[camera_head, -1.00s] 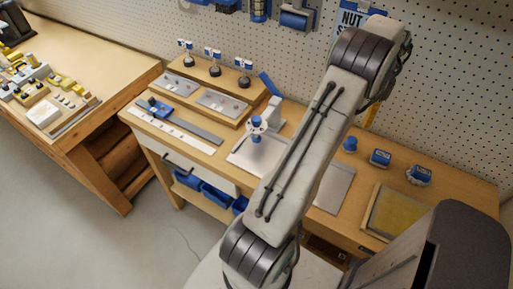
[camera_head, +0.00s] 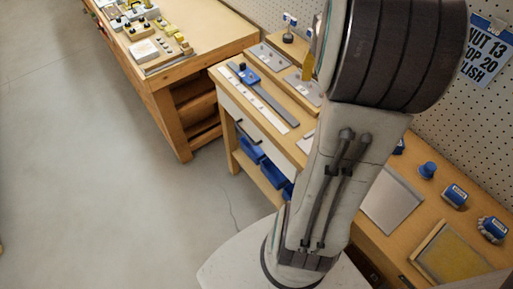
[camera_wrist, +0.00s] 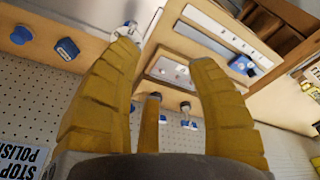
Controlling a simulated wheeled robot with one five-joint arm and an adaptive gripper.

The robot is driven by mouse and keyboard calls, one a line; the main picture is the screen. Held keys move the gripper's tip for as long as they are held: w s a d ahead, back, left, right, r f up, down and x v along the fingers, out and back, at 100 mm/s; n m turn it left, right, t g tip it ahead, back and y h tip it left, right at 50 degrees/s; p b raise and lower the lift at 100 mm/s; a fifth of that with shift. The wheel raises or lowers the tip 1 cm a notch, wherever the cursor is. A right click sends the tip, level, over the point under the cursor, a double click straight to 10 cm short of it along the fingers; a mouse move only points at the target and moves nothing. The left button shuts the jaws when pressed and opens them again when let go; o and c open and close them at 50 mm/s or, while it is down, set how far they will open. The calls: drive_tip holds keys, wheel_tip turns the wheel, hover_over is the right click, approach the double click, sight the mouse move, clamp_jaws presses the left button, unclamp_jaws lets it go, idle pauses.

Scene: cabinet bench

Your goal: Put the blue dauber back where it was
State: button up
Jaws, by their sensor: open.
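My gripper (camera_wrist: 160,110) is open, with yellow fingers spread and nothing visible between them. In the head view my arm hides most of it; a yellow finger (camera_head: 309,62) shows above the bench. A small upright blue knob-shaped piece (camera_head: 428,169) stands on the right of the bench and may be the blue dauber; I cannot tell for certain. Beside it are a blue labelled block (camera_head: 455,195) and a blue piece with a scalloped base (camera_head: 492,229). A dark ball on a stand with a blue tag (camera_head: 288,36) is on the raised shelf; it also shows in the wrist view (camera_wrist: 186,108).
A long metal strip with a blue block (camera_head: 249,77) lies at the bench's left. A grey plate (camera_head: 393,203) and a yellow-topped tray (camera_head: 452,252) lie on the right. A pegboard rises behind. Another bench (camera_head: 195,62) stands left, with open floor in front.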

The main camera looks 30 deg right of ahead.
drive_tip(key=s+a+f+n+t, duration=0.1)
drive_tip(key=s+a+n, duration=0.2)
drive_tip(key=a, duration=0.9)
drive_tip(key=s+a+n+t+y, duration=0.1)
drive_tip(key=s+a+n, duration=0.3)
drive_tip(key=a, duration=0.8)
drive_tip(key=shift+s+f+n+t+y, duration=0.3)
drive_tip(key=shift+f+n, duration=0.1)
drive_tip(key=shift+n, duration=0.3)
drive_tip(key=shift+w+a, duration=0.1)
